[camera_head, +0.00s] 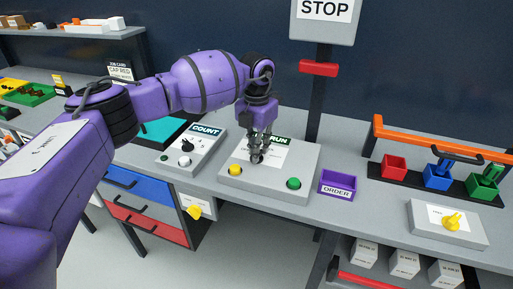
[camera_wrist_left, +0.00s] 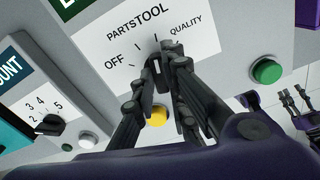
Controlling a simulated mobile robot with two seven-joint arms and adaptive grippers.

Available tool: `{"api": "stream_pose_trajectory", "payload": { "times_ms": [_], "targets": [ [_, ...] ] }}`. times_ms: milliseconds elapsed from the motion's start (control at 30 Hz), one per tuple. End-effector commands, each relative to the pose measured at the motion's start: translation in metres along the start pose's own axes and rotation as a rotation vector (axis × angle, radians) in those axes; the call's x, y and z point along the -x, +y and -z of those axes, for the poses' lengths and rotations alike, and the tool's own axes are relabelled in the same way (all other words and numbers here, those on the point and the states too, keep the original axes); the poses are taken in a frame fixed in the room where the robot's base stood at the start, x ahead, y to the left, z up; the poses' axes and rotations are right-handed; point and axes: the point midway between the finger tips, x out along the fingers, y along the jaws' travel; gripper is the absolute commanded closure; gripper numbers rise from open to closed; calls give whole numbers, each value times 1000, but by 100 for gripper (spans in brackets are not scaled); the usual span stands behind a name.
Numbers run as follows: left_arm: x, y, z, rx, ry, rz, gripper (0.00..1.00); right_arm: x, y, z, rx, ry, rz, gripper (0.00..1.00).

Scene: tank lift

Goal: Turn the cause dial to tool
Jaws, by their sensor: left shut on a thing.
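The cause dial (camera_wrist_left: 155,66) is a small black knob on the white label of the grey RUN box (camera_head: 309,178). Its label reads OFF, PARTS, TOOL and QUALITY around the knob. My left gripper (camera_head: 256,156) reaches down onto the dial from above and is shut on it. In the left wrist view the left fingers (camera_wrist_left: 165,62) close around the knob and partly hide it. The knob's upper end points up roughly toward TOOL; its exact mark is hard to read. My right gripper (camera_wrist_left: 295,96) shows small at the right of the left wrist view, its fingers apart.
A yellow button (camera_head: 235,170) and a green button (camera_head: 293,183) flank the dial. The COUNT box (camera_head: 192,150) stands left, the purple ORDER tray (camera_head: 338,185) right. A STOP sign post (camera_head: 321,100) rises behind. Red, blue and green bins stand further right.

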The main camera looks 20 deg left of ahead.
Motion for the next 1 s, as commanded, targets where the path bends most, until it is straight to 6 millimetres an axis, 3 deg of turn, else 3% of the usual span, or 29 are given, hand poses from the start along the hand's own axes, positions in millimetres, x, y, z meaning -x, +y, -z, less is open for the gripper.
{"api": "stream_pose_trajectory", "payload": {
  "times_ms": [300,800,833,933,1000],
  "targets": [
    [0,0,0,-99,1,-1,100,-2,-1,6,1,10,2,60],
    [0,0,0,-113,1,-1,100,0,0,4,0,8,1,60],
    [0,0,0,-113,1,-1,84,0,0,4,0,6,1,60],
    [0,0,0,-113,1,-1,71,2,0,1,0,2,-1,60],
    [0,0,0,-113,0,-1,69,2,0,0,-1,0,-1,60]
  ]
}}
